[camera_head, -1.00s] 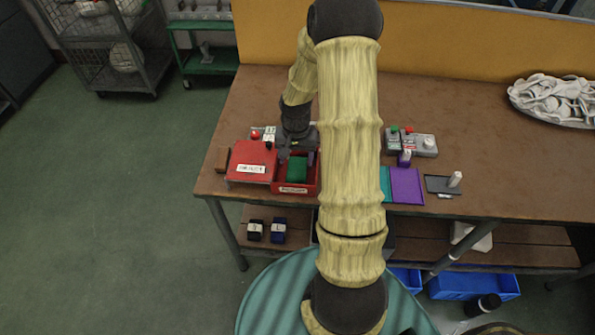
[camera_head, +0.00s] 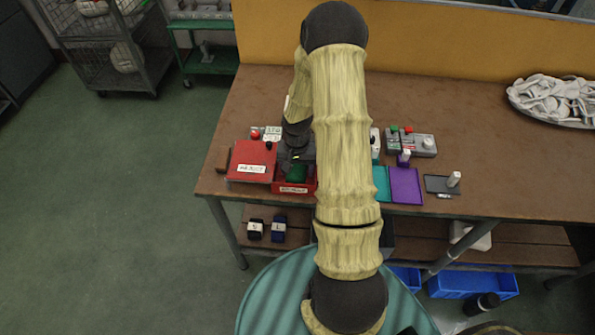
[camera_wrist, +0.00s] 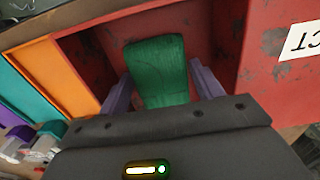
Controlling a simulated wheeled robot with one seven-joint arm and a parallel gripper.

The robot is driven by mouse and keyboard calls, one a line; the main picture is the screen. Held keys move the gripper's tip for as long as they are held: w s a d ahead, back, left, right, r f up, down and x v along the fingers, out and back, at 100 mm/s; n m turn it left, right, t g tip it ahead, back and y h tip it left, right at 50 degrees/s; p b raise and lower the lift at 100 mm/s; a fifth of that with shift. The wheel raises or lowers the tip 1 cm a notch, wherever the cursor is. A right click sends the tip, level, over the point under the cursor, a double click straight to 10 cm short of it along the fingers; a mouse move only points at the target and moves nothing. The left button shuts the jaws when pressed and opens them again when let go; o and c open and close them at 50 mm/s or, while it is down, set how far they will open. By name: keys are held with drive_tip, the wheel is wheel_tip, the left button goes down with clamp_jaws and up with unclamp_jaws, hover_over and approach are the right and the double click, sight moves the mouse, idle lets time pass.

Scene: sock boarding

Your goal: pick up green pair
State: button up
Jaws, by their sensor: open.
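The green pair (camera_head: 297,173) is a folded green bundle in the red bin (camera_head: 295,188) near the table's front left. It also shows in the wrist view (camera_wrist: 158,72), lying inside the red walls. My gripper (camera_wrist: 160,85) is open, with one pale purple finger on each side of the green pair. Whether the fingers touch it I cannot tell. In the head view my wrist hides the gripper's fingers and part of the bin.
A red panel with a label (camera_head: 251,160) lies just left of the bin. Teal (camera_head: 381,183) and purple (camera_head: 405,186) trays are to the right. Control boxes (camera_head: 411,142) stand behind them. A bowl of white items (camera_head: 555,100) is at the far right.

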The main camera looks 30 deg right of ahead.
sight(297, 169)
drive_tip(key=c, duration=0.8)
drive_tip(key=shift+o, duration=0.2)
drive_tip(key=shift+r, duration=0.15)
wheel_tip(297, 169, up, 10)
idle(0.4)
